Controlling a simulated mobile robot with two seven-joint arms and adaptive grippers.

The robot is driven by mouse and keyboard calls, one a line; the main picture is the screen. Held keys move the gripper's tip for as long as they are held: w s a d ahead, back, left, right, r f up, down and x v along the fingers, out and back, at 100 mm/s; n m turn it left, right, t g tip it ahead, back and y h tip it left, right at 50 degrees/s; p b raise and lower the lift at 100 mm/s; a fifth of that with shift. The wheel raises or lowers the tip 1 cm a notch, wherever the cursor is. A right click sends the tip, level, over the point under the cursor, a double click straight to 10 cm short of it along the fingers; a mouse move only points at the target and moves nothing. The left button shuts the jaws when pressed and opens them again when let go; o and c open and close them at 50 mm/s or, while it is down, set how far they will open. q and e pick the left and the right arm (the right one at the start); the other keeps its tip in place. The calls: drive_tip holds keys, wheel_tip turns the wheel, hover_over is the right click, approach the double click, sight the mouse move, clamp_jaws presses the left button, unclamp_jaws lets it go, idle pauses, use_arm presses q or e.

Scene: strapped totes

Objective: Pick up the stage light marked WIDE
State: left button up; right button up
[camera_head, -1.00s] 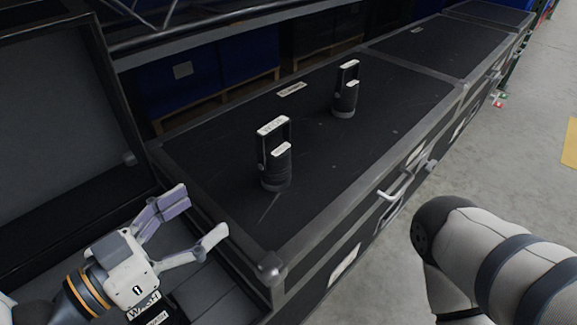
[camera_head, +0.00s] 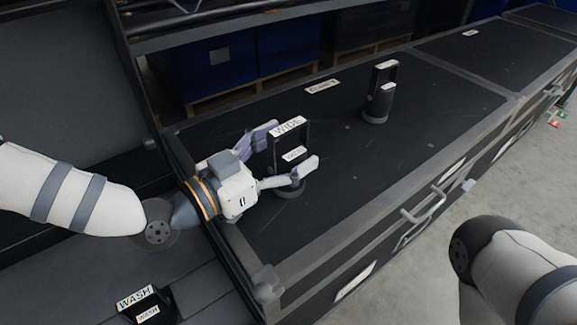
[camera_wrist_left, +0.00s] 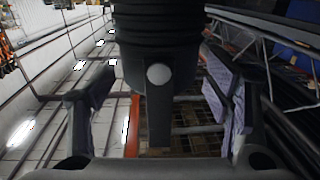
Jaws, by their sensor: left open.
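The stage light marked WIDE (camera_head: 288,127) stands upright on the black case lid, with a dark loop handle and white labels at its top and body. It also shows in the left wrist view as a dark ribbed body (camera_wrist_left: 158,45) with a pale round knob. My left gripper (camera_head: 289,149) is open, one finger on each side of this light. In the left wrist view gaps show between the light and both fingers. Part of the light's body is hidden by the near finger. My right arm shows at the lower right; its gripper is out of view.
A second light (camera_head: 379,100) stands farther back on the lid, its label too small to read. A light marked WASH (camera_head: 150,306) sits lower left in the open case. A label plate (camera_head: 322,87) lies by the lid's back edge. The lid's right part is clear.

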use_arm(q)
drive_tip(key=shift+w+d, duration=0.25)
drive_tip(key=shift+r, duration=0.1)
clamp_jaws()
